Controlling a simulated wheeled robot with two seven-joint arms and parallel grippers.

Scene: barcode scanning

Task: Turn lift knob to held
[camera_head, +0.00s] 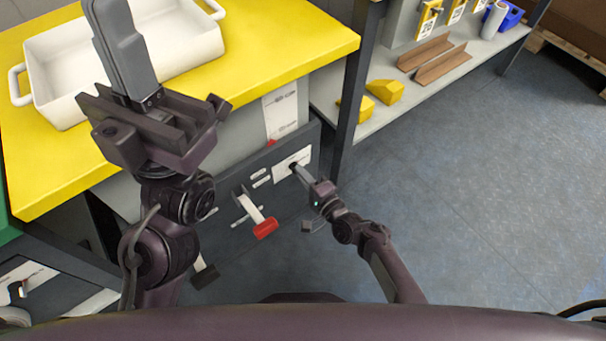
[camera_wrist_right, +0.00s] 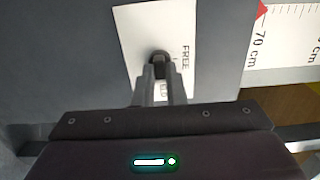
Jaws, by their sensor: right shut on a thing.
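The lift knob (camera_wrist_right: 160,58) is a small dark knob on a white label plate (camera_wrist_right: 128,35), which reads "FREE" on its right side in the right wrist view. More lettering below it is partly hidden by my fingers. In the head view the plate (camera_head: 283,167) is on the dark front panel below the yellow table. My right gripper (camera_wrist_right: 160,75) is shut on the knob, its fingers pointing straight at the panel. In the head view my right gripper (camera_head: 297,170) reaches the plate from the lower right. My left gripper (camera_head: 122,50) is raised, empty and shut, in front of the table.
A lever with a red handle (camera_head: 265,228) sticks out of the panel left of my right gripper. A white tray (camera_head: 70,118) stands on the yellow table (camera_head: 285,40). A ruler strip (camera_wrist_right: 285,45) is beside the plate. A shelf (camera_head: 420,88) holds yellow and brown parts. The floor at right is clear.

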